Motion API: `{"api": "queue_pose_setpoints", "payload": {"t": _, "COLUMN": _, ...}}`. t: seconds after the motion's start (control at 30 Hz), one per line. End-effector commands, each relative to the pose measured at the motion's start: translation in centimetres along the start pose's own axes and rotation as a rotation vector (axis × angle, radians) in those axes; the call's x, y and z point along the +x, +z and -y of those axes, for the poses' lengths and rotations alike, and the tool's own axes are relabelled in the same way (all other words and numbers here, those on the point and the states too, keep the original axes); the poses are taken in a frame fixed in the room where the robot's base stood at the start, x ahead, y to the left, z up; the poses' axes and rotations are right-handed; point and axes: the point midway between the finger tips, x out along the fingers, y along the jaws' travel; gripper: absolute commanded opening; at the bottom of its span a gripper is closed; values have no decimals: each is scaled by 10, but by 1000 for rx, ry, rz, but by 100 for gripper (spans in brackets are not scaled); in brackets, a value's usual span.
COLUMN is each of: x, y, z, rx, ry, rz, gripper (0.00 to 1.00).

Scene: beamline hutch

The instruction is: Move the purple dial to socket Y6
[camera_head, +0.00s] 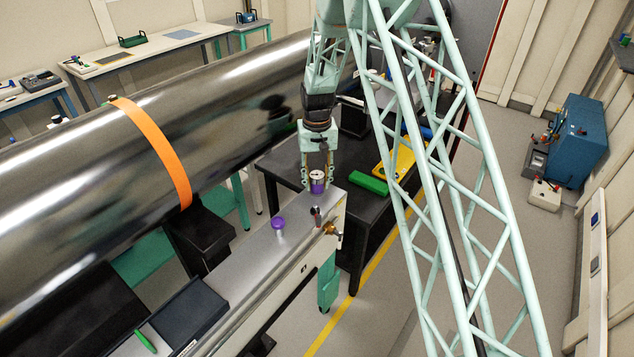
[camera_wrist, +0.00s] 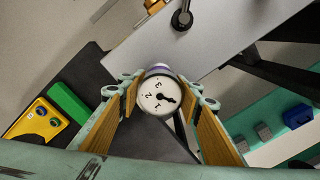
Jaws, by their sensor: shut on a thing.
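My gripper (camera_head: 317,180) points down near the far end of the grey bench rail top (camera_head: 250,262). It is shut on the purple dial (camera_head: 317,186), which has a white face and purple side. In the wrist view the dial (camera_wrist: 160,96) sits between the two finger pads (camera_wrist: 164,104). Its face carries numbers and a black pointer. Whether the dial touches the surface below cannot be told. Another purple knob (camera_head: 278,223) stands upright on the bench top, nearer the camera. No socket label Y6 can be read.
A small dark-and-red part (camera_head: 316,214) and a brass fitting (camera_head: 331,229) are by the bench's right edge. A black table (camera_head: 285,162) with a green block (camera_head: 368,183) and yellow item (camera_head: 384,170) lies behind. A large steel cylinder (camera_head: 90,165) runs along the left.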

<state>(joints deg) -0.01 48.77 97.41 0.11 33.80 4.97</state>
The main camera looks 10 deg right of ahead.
Motion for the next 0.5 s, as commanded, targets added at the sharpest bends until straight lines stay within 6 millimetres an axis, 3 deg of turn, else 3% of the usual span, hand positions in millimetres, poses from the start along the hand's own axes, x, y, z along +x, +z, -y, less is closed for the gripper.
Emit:
{"api": "queue_pose_setpoints", "payload": {"t": 0.17, "x": 0, "y": 0, "z": 0, "rx": 0, "ry": 0, "rz": 0, "gripper": 19}}
{"api": "queue_pose_setpoints", "payload": {"t": 0.2, "x": 0, "y": 0, "z": 0, "rx": 0, "ry": 0, "rz": 0, "gripper": 33}}
{"api": "queue_pose_setpoints", "payload": {"t": 0.3, "x": 0, "y": 0, "z": 0, "rx": 0, "ry": 0, "rz": 0, "gripper": 42}}
{"api": "queue_pose_setpoints", "payload": {"t": 0.37, "x": 0, "y": 0, "z": 0, "rx": 0, "ry": 0, "rz": 0, "gripper": 47}}
{"api": "queue_pose_setpoints", "payload": {"t": 0.5, "x": 0, "y": 0, "z": 0, "rx": 0, "ry": 0, "rz": 0, "gripper": 48}}
